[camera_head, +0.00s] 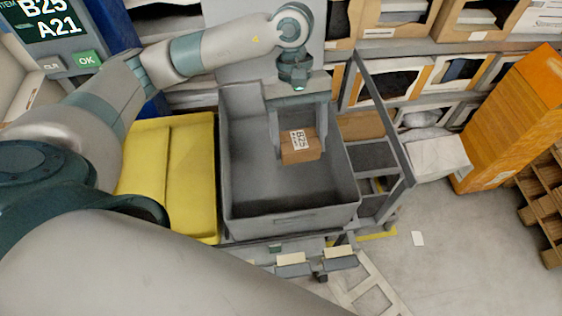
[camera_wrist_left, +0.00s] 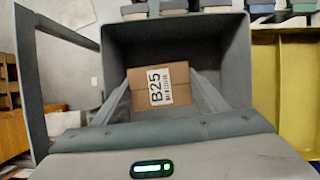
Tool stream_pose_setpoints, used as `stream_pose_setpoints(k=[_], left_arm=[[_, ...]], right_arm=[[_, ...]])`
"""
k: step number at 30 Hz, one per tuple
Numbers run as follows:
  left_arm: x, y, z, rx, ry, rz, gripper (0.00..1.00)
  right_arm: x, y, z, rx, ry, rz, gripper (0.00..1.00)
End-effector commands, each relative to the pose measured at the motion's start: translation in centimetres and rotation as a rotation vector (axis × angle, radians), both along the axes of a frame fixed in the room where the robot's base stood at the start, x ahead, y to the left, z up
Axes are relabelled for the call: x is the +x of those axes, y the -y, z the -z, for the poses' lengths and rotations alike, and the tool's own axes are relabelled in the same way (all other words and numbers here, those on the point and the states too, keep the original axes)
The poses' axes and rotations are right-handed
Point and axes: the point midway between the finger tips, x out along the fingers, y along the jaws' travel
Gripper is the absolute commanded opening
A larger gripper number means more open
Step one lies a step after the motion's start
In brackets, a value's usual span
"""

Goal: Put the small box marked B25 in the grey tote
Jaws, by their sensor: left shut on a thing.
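The small brown box marked B25 (camera_head: 300,146) is between the fingers of my left gripper (camera_head: 297,136), which is shut on it. The box and fingertips are over the open grey tote (camera_head: 290,222), within its outline in the head view. I cannot tell whether the box touches the tote floor. My right gripper is not in view.
A yellow tote (camera_head: 190,180) stands just left of the grey one. A grey cart frame (camera_head: 385,150) rises on the right. Racks with boxes (camera_head: 395,75) line the back. A screen (camera_head: 45,25) reads B25 and A21.

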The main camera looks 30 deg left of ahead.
Motion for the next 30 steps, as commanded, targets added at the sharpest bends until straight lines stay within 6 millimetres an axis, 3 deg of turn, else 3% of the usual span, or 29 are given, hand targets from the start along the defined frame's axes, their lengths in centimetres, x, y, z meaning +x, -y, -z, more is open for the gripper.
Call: stream_pose_setpoints(k=[3, 12, 30], left_arm=[[-0.5, 0.7, 1.6, -0.004, -0.002, -0.172, 0.43], [-1.0, 2.2, 3.7, -0.002, 0.000, -0.606, 0.43], [-1.8, 3.9, 6.0, -0.004, 0.000, -1.366, 0.43]], right_arm=[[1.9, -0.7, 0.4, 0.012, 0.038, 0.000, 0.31], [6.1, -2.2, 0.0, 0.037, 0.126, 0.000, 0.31], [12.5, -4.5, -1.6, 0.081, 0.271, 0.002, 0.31]])
